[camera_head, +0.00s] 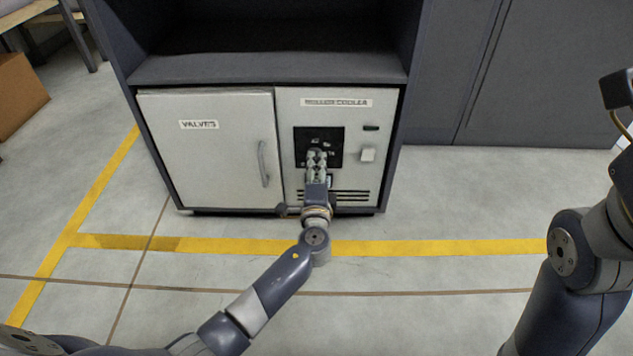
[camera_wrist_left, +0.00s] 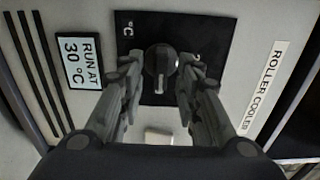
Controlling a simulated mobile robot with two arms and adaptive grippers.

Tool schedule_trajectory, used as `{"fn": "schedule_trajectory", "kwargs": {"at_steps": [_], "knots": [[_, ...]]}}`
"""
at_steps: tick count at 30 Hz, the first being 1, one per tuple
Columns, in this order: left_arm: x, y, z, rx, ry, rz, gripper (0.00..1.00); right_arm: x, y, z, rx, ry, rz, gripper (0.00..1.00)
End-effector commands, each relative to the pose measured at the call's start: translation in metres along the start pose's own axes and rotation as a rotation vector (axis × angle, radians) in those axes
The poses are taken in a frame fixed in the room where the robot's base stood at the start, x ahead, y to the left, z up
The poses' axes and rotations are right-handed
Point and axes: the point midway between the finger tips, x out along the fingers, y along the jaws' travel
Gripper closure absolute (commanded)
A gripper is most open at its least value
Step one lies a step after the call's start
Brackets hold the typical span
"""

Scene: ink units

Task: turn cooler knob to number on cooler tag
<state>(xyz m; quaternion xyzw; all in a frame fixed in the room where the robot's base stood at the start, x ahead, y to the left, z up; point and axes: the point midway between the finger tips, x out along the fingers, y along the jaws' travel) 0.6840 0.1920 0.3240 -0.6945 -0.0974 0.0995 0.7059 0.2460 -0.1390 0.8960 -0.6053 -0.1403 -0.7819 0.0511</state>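The roller cooler (camera_head: 290,105) is a light grey panel at the right of a low cabinet. Its black dial plate (camera_head: 337,135) carries a round dark knob (camera_wrist_left: 160,70) with a pale pointer line. The cooler tag (camera_wrist_left: 83,60) reads "RUN AT 30 °C" in the left wrist view. My left gripper (camera_wrist_left: 158,72) is open, with one finger on each side of the knob and visible gaps between; contact is not seen. In the head view my left gripper (camera_head: 317,160) covers the knob. The dial's numbers are mostly hidden by the fingers.
A "VALVES" door (camera_head: 205,155) with a handle (camera_head: 263,165) is left of the cooler. A white switch (camera_head: 367,155) is right of the dial plate, and vent slots (camera_head: 352,197) are below. A yellow floor line (camera_head: 430,247) runs in front; the floor there is clear.

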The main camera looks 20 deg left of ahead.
Motion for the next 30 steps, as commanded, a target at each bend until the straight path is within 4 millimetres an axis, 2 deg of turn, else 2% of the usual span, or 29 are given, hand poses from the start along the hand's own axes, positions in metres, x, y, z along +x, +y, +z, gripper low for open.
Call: {"fn": "schedule_trajectory", "kwargs": {"at_steps": [9,15,21,30], "knots": [[-0.064,0.001,-0.001,-0.002,0.002,0.003,0.68,-0.001,0.0,0.0,0.001,-0.002,0.0,1.0],[-0.098,0.001,-0.001,-0.001,0.001,0.002,0.68,-0.001,0.0,0.0,0.001,-0.003,0.0,1.0],[-0.111,0.0,-0.001,0.0,0.002,0.0,0.68,-0.001,0.0,0.0,0.001,-0.003,0.0,1.0],[-0.112,0.0,-0.001,0.0,0.002,0.0,0.68,-0.001,0.0,0.0,0.001,-0.003,0.0,1.0]]}}
